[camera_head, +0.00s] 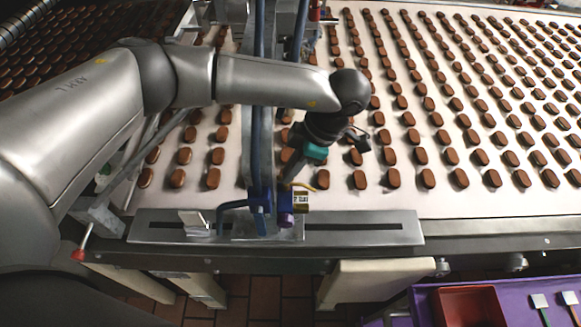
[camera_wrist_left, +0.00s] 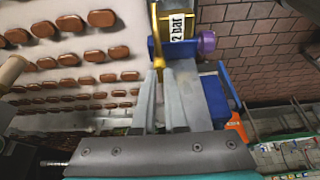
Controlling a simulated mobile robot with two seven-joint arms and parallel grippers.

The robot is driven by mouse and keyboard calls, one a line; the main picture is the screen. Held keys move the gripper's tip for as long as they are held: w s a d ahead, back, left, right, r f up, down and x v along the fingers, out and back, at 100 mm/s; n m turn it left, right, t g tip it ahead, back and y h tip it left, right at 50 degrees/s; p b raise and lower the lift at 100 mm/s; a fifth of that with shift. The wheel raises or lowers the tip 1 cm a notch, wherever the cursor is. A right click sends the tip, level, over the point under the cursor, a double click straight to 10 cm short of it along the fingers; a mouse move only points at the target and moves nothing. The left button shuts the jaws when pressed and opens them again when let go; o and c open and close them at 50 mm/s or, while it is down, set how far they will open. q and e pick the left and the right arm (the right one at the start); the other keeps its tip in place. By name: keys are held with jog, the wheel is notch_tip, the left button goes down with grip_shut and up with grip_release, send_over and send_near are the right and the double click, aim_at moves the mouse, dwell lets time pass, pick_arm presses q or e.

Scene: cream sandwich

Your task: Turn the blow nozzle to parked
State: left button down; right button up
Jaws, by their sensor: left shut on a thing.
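The blow nozzle unit is a blue fitting (camera_head: 260,198) with a purple knob (camera_head: 286,219) and a pressure label (camera_head: 301,201) at the front edge of the belt. In the left wrist view, the label (camera_wrist_left: 177,27) reads 2 bar and the purple knob (camera_wrist_left: 207,43) sits to its right. A thin yellow nozzle lever (camera_wrist_left: 154,32) stands left of the label. My left gripper (camera_wrist_left: 167,72) is shut on this lever near its lower end. In the head view, my left gripper (camera_head: 292,177) reaches down behind the label, its fingertips partly hidden. My right gripper is out of view.
Rows of brown biscuits cover the pale belt (camera_head: 440,205). A slotted metal rail (camera_head: 365,228) runs along the front. Blue hoses (camera_head: 263,120) rise beside my wrist. A purple tray (camera_head: 425,300) holding a red bin (camera_head: 470,306) stands at lower right. A red-tipped lever (camera_head: 79,254) is at left.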

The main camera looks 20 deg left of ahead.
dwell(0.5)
pick_arm(q)
jog(key=c, duration=0.8)
grip_release()
jog(key=shift+c, duration=0.2)
jog(key=shift+d+r, duration=0.1)
jog(key=b+v, duration=0.3)
jog(key=v, duration=1.2)
